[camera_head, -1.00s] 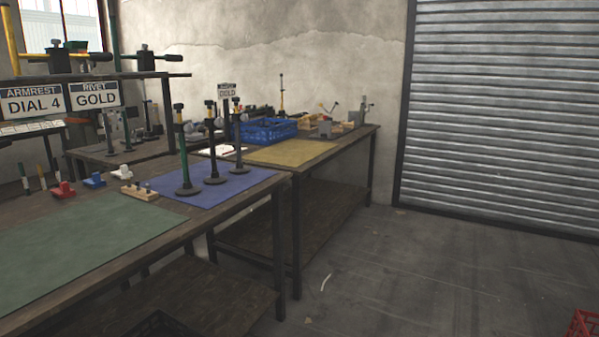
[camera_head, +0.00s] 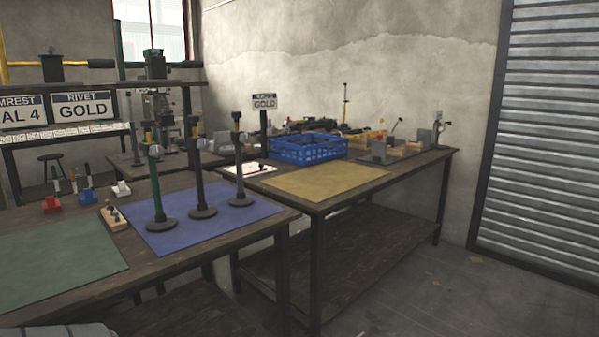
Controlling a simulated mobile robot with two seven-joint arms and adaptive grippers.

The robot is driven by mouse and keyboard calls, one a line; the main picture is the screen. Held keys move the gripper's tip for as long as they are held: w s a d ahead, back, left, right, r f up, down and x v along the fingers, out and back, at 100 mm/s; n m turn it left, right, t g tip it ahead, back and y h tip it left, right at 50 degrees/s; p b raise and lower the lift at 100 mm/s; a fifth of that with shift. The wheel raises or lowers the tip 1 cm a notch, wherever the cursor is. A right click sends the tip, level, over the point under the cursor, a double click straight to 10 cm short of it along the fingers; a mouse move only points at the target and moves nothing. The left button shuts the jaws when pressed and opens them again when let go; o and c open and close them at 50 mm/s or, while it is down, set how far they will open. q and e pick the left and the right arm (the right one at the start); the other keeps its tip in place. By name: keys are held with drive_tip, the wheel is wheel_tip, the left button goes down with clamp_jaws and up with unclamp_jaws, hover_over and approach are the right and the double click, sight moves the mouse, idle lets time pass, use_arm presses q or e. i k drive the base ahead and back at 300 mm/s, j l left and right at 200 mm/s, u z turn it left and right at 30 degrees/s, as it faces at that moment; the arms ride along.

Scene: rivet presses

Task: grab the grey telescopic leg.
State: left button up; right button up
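Three upright telescopic legs with round feet stand on a blue mat (camera_head: 185,233) in the head view. The left leg (camera_head: 156,190) has a green tube. I cannot tell for sure which of these two is the grey one. Neither of my grippers is in view.
The mat lies on a dark wooden table beside a green mat (camera_head: 50,255). Small red, blue and white parts and a wooden block (camera_head: 113,218) stand left of the legs. Behind is another table with a yellow mat (camera_head: 325,183) and a blue crate (camera_head: 306,148).

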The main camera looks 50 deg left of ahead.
sight(241, 200)
drive_tip(key=i+u, duration=0.35)
drive_tip(key=i+l+u, duration=0.55)
drive_tip(key=i+u, duration=0.15)
drive_tip(key=i+l+u, duration=0.2)
drive_tip(key=u, duration=0.2)
drive_tip(key=i+l+u, duration=0.35)
drive_tip(key=l+u, duration=0.4)
drive_tip(key=i+j, duration=0.05)
drive_tip(key=j, duration=0.05)
